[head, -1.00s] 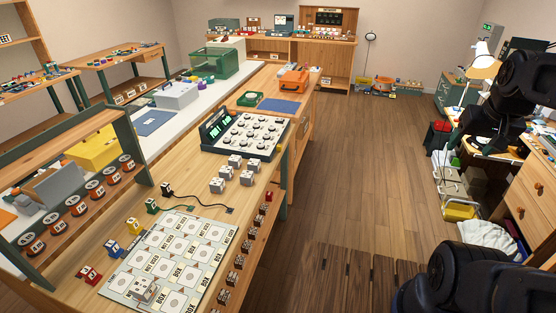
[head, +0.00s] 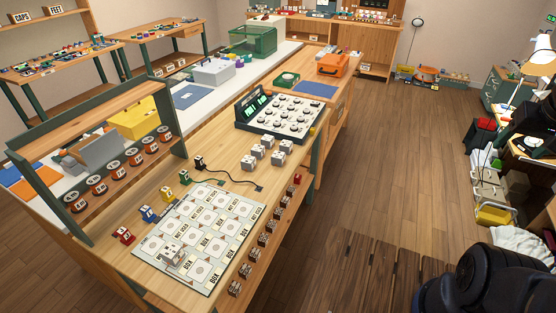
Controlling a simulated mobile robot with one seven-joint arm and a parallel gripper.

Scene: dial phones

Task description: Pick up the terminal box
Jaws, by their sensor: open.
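Several small pale boxes with dark marks on top stand on the long wooden workbench (head: 222,165). One pale box (head: 172,254) sits on the near end of the printed card board (head: 215,228). A loose group of similar white boxes (head: 266,152) stands behind the board, in front of the dial panel (head: 283,117). I cannot tell from the picture which of these is the terminal box. None is held. My gripper is not in view; only dark links of my arm show at the lower right, apart from the bench.
Red, blue, yellow, green and black small blocks (head: 147,213) line the board's left side. A shelf rack with round orange-rimmed dials (head: 113,172) stands at the left. The wooden floor (head: 400,160) right of the bench is open.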

